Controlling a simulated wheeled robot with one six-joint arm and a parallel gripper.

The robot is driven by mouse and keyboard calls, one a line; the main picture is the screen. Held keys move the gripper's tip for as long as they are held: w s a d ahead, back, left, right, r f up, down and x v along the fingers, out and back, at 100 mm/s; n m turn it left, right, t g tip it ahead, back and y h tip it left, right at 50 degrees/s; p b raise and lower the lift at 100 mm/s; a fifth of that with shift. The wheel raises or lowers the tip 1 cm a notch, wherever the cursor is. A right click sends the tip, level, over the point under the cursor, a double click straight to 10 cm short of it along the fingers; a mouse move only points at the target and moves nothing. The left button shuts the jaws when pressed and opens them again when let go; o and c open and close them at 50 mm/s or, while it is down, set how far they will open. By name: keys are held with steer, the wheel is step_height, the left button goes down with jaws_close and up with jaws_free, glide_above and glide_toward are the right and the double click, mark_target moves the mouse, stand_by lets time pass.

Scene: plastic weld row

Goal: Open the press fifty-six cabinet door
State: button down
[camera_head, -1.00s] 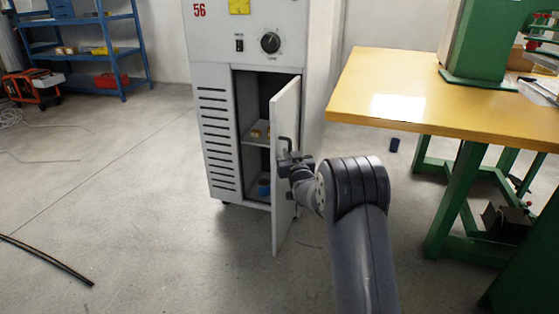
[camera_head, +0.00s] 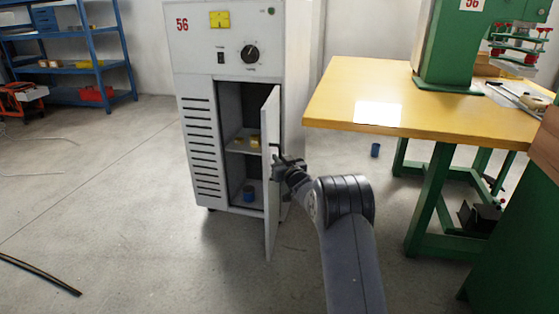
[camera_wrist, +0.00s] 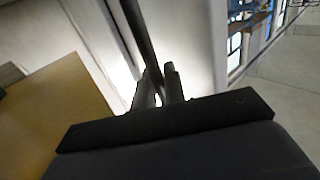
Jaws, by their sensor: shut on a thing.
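The grey cabinet marked 56 (camera_head: 199,120) stands upright left of the middle in the head view. Its door (camera_head: 269,205) is ajar, swung out toward me and seen almost edge-on. My gripper (camera_head: 281,163) is at the outer face of the door, shut on the dark bar handle (camera_head: 274,147). In the wrist view the handle (camera_wrist: 138,40) runs up from between the two fingers of my gripper (camera_wrist: 159,84).
A yellow-topped table (camera_head: 330,95) with green legs stands close to the right, carrying a green press (camera_head: 455,50). A small blue cylinder (camera_head: 375,150) is on the floor beneath. Blue shelving (camera_head: 122,50) is far left.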

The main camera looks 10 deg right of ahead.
steer(key=shift+d+r, duration=0.1)
steer(key=shift+r, duration=0.15)
steer(key=c, duration=1.7)
jaws_free()
steer(key=shift+w+f, duration=0.1)
steer(key=shift+o, duration=0.5)
steer(key=shift+f, duration=0.1)
steer(key=p+v, duration=0.2)
steer(key=v, duration=0.8)
steer(key=shift+s+p, duration=0.35)
steer(key=shift+s, duration=0.05)
steer(key=shift+d, duration=0.1)
steer(key=shift+b+x, duration=1.35)
steer(key=shift+x, duration=4.05)
